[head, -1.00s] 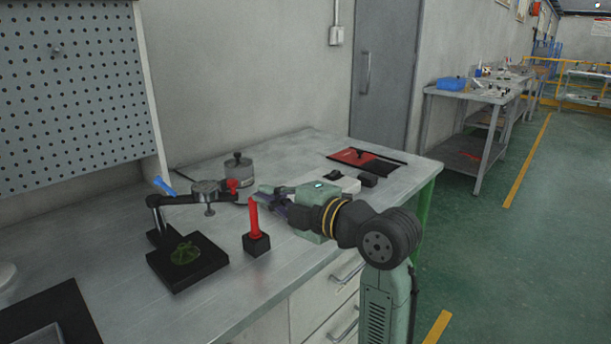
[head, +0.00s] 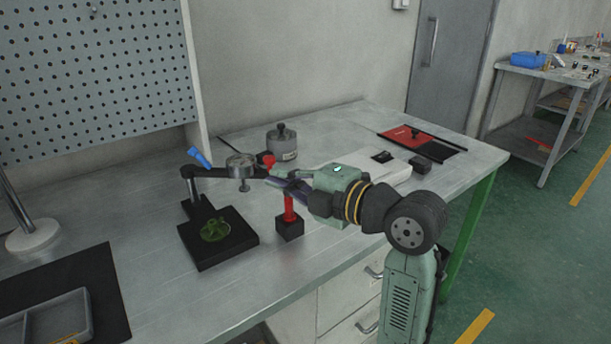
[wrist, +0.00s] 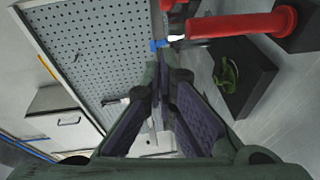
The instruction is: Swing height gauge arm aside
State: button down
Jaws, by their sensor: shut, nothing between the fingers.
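The height gauge has a black base plate (head: 240,240) with a green wax piece (head: 215,230) on it, also in the wrist view (wrist: 227,76). Its dark arm (head: 208,172) reaches right from the post, carrying a round dial (head: 240,165) above the plate. A blue lever (head: 199,157) is at the post, and a red knob (head: 266,160) is near the arm's right end. My gripper (head: 274,178) is shut and empty, its tips close to that end; contact cannot be told. The wrist view shows its fingers (wrist: 160,95) pointing towards the pegboard.
A red post on a black block (head: 290,229) stands just below my gripper, partly hidden by it. A grey pot (head: 281,145) is behind. A red pad (head: 408,135) lies at the right. A dark mat with a grey tray (head: 60,318) is front left. The bench front is clear.

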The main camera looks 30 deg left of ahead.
jog(key=w+a+p, duration=0.1)
jog(key=w+a, duration=0.2)
jog(key=a, duration=0.2)
jog(key=shift+w+f+p, duration=0.35)
jog(key=shift+f, duration=0.1)
